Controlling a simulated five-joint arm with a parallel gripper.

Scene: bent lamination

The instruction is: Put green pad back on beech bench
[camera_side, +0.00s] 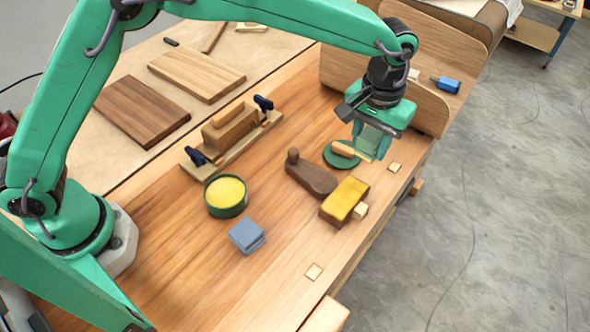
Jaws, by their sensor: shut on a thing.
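The green pad (332,157) is a flat round disc with a pale wooden handle on top, at the right of the beech bench (281,210). My gripper (370,155) is at the pad's right side, pointing down, with its fingers closed at the handle's end. They partly hide the pad's right edge. I cannot tell whether the pad touches the bench top or is held just above it.
Left of the pad is a dark wooden block with a knob (312,178); in front is a yellow-topped block (345,199). A green tin (226,196), grey-blue stack (246,235) and clamped wood form (230,130) stand further left. Curved wooden panels (345,72) rise behind. The front middle is clear.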

